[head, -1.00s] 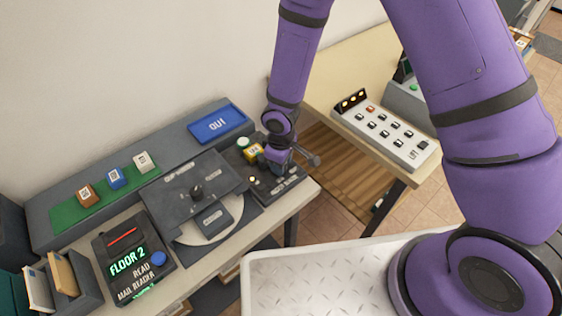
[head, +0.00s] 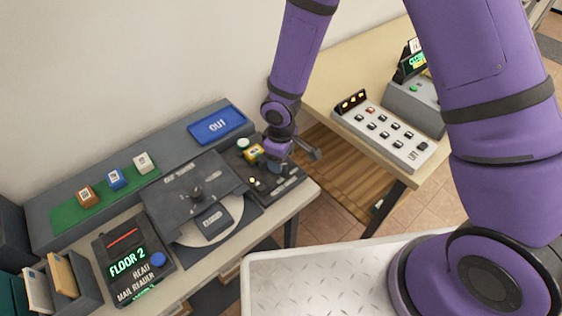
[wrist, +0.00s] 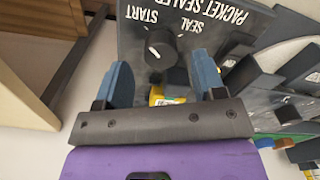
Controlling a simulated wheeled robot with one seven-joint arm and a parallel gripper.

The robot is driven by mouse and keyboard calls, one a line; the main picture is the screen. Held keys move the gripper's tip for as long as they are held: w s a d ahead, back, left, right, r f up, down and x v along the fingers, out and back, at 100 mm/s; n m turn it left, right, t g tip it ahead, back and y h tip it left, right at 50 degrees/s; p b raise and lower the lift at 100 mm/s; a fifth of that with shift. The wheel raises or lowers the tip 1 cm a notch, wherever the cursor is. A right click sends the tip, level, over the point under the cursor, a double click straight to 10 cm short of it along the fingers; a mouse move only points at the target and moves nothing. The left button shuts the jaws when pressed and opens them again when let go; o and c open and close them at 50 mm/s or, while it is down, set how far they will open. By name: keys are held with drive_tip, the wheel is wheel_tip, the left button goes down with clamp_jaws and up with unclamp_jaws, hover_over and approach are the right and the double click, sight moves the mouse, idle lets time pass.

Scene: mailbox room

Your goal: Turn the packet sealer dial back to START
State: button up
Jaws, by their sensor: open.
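The packet sealer (head: 283,187) is a dark panel at the right end of the left table. In the wrist view its panel (wrist: 130,42) carries white START, SEAL and PACKET SEALER lettering. The dark round dial (wrist: 161,48) sits below START and SEAL, with a short white mark on its face near the START side. My gripper (wrist: 161,68) is open, its two blue fingers apart on either side of the dial's near edge, with nothing held. In the head view my gripper (head: 275,165) is over the sealer and hides the dial.
A yellow packet (head: 253,152) lies beside my gripper. Left of the sealer are a plate with a black knob (head: 196,191) and a blue OUT tray (head: 217,125). A button panel (head: 385,130) stands on the right table.

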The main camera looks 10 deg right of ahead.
wheel_tip(320, 180, up, 8)
idle(0.4)
drive_tip(key=shift+r, duration=0.1)
drive_tip(key=s+d+r+m+t+h, duration=0.1)
drive_tip(key=d+r+m, duration=0.2)
drive_tip(key=d+r, duration=0.6)
drive_tip(key=s+d+r+m+t, duration=0.1)
drive_tip(key=d+r+m+t, duration=0.15)
drive_tip(key=d+r, duration=0.7)
drive_tip(key=s+d+r+m+t, duration=0.1)
drive_tip(key=s+d+r+m, duration=0.2)
drive_tip(key=s+r, duration=0.4)
drive_tip(key=s+d+r+m+y, duration=0.1)
drive_tip(key=s+d+r+m, duration=0.2)
drive_tip(key=s+r, duration=0.5)
drive_tip(key=shift+s+t, duration=0.35)
drive_tip(key=shift+s, duration=0.45)
